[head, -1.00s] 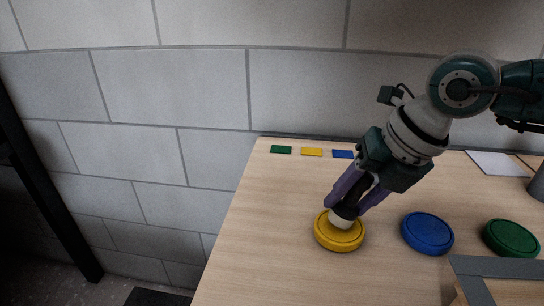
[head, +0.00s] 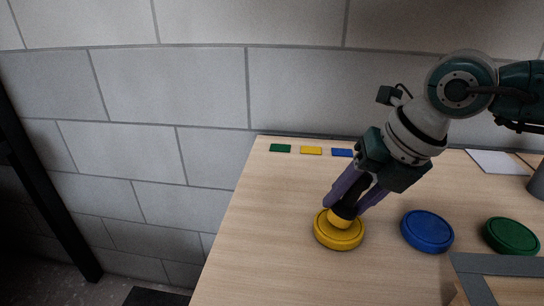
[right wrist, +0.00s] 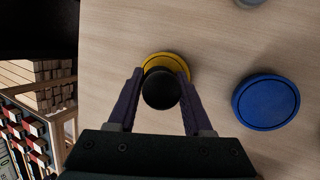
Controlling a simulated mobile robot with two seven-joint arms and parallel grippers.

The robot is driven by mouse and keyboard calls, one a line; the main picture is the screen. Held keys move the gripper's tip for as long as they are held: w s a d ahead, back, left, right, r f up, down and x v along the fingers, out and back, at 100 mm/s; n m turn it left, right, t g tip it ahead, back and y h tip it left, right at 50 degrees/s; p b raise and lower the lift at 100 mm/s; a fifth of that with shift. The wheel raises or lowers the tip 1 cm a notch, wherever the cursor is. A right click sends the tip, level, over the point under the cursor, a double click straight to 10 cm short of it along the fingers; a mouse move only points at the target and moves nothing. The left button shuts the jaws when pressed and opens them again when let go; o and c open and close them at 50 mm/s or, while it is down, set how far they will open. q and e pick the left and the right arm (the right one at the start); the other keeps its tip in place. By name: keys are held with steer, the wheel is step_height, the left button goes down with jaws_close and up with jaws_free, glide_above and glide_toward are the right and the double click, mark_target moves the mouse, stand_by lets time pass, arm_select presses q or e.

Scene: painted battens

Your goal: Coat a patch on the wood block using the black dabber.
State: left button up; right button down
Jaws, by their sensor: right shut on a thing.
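My right gripper (head: 346,206) is shut on the black dabber (head: 353,190), held tilted over the yellow paint pad (head: 340,239). The dabber's tip looks yellow and rests on or just above the pad; I cannot tell which exactly. In the right wrist view the dabber's round black end (right wrist: 161,89) sits between the purple fingers, hiding much of the yellow pad (right wrist: 165,60). I cannot single out the wood block. Light wooden pieces (right wrist: 45,72) show at the left of the right wrist view. My left gripper is not in view.
A blue pad (head: 427,232) and a green pad (head: 511,237) lie to the right. Green (head: 280,148), yellow (head: 311,151) and blue (head: 342,153) swatches line the back edge. A grey-edged frame (head: 500,264) stands front right. The table left of the yellow pad is clear.

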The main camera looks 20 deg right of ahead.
stand_by(0.3)
step_height(320, 180, up, 7)
steer(key=p, duration=0.6)
stand_by(0.5)
